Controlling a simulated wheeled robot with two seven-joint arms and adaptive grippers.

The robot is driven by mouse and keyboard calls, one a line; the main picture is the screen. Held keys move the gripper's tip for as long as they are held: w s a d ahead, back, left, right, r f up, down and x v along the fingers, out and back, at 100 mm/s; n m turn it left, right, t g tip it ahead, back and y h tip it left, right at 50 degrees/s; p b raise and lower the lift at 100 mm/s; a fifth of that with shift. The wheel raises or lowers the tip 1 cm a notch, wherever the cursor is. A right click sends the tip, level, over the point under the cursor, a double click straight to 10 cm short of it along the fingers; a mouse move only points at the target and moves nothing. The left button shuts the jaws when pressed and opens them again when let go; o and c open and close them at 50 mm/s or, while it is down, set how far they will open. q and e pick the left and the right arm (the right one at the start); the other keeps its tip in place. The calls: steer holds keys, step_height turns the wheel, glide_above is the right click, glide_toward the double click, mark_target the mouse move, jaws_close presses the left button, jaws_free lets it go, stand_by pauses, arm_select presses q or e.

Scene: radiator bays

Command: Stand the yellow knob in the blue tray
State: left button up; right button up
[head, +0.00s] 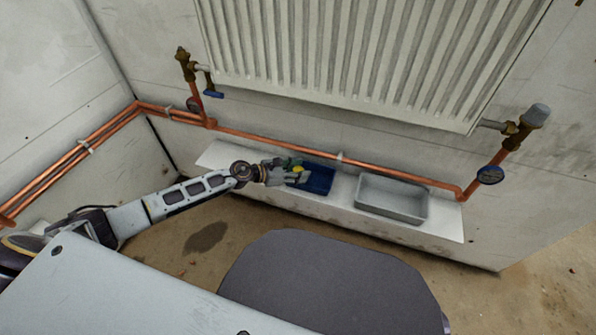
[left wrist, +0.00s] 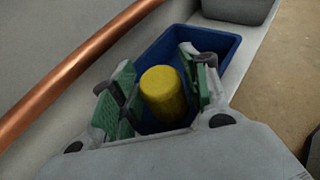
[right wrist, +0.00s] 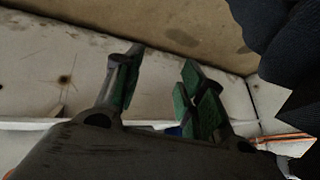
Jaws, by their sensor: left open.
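The yellow knob (left wrist: 162,92) is a short cylinder between the two fingers of my left gripper (left wrist: 160,85). Its round end faces the left wrist camera, and it looks upright. It shows within the blue tray (left wrist: 222,42), but its lower end is hidden, so I cannot tell whether it touches the tray floor. In the head view the knob (head: 297,169) is a small yellow spot at the fingers, at the left end of the blue tray (head: 321,180). The left fingers are open around it. My right gripper (right wrist: 160,70) is open and empty in the right wrist view.
A grey tray (head: 391,199) stands to the right of the blue one on a white shelf (head: 445,225). A copper pipe (head: 270,143) runs along the wall just behind the trays. A radiator (head: 370,50) hangs above. Bare floor (head: 185,215) lies in front.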

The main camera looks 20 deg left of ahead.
arm_select(q)
steer(key=shift+r, duration=0.15)
arm_select(e)
steer(key=shift+r, duration=0.1)
arm_select(q)
steer(key=shift+s+a, duration=0.1)
steer(key=shift+p+v, duration=0.4)
steer(key=shift+v, duration=3.2)
steer(key=shift+p+v, duration=0.5)
steer(key=shift+v, duration=1.75)
arm_select(e)
steer(key=shift+s+d+r+g+h, duration=0.1)
steer(key=shift+d+r+g+h, duration=0.1)
steer(key=shift+r, duration=0.65)
steer(key=shift+s+d+r+g+h, duration=0.1)
steer(key=shift+d+r+g, duration=0.1)
steer(key=shift+r, duration=0.65)
arm_select(q)
steer(key=shift+r, duration=0.1)
arm_select(e)
steer(key=shift+w, duration=0.15)
